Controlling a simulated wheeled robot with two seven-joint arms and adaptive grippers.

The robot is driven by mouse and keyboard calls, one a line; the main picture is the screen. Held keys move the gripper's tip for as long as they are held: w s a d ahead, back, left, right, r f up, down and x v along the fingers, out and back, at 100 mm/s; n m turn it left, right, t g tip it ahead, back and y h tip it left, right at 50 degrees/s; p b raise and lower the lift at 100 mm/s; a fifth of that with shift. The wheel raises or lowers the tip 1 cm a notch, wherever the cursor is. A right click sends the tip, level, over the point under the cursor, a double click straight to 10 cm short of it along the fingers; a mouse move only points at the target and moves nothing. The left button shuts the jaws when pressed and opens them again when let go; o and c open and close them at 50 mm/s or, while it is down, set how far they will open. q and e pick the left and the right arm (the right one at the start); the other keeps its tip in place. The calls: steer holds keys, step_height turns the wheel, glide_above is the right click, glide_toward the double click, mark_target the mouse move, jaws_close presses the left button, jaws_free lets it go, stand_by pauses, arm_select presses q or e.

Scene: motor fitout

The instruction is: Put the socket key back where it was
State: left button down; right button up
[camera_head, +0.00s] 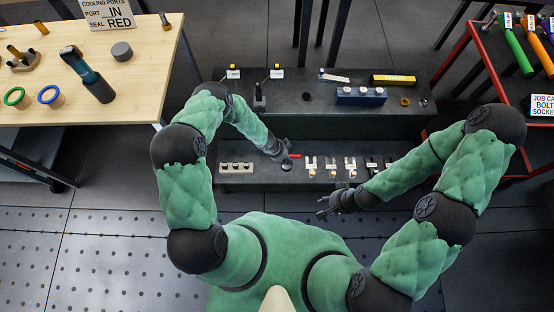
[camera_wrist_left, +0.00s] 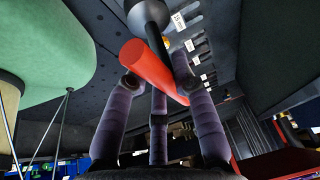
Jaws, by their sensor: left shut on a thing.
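The socket key has a red handle (camera_wrist_left: 150,68) and a dark round metal part (camera_wrist_left: 150,15) in the left wrist view. My left gripper (camera_wrist_left: 158,90) has its fingers closed around the red handle. In the head view a small red end of the socket key (camera_head: 295,156) shows beside my left gripper (camera_head: 280,152), over the low dark shelf (camera_head: 235,182). White-labelled slots (camera_head: 331,163) run along that shelf to the right; which are empty is too small to tell. My right gripper (camera_head: 325,207) is empty, fingers spread, in front of the shelf's right part.
A higher dark bench (camera_head: 300,115) behind holds a blue block (camera_head: 360,96), a yellow bar (camera_head: 393,79) and small labelled parts. A beige strip with pegs (camera_head: 237,168) lies left on the shelf. A wooden table (camera_head: 140,90) stands left; a red-framed rack (camera_head: 485,60) stands right.

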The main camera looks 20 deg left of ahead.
arm_select(q)
steer(key=w+a+f+b, duration=0.2)
steer(key=a+f+b, duration=0.1)
steer(key=a+f, duration=0.1)
steer(key=shift+f, duration=0.75)
steer(key=f, duration=0.1)
steer(key=f+b, duration=0.1)
steer(key=f, duration=0.1)
steer(key=shift+w+a+f+b, duration=0.2)
steer(key=shift+a+f+b, duration=0.05)
steer(key=shift+a+b, duration=0.05)
steer(key=shift+f, duration=0.15)
steer(key=c, duration=1)
jaws_free()
steer(key=shift+c, duration=0.2)
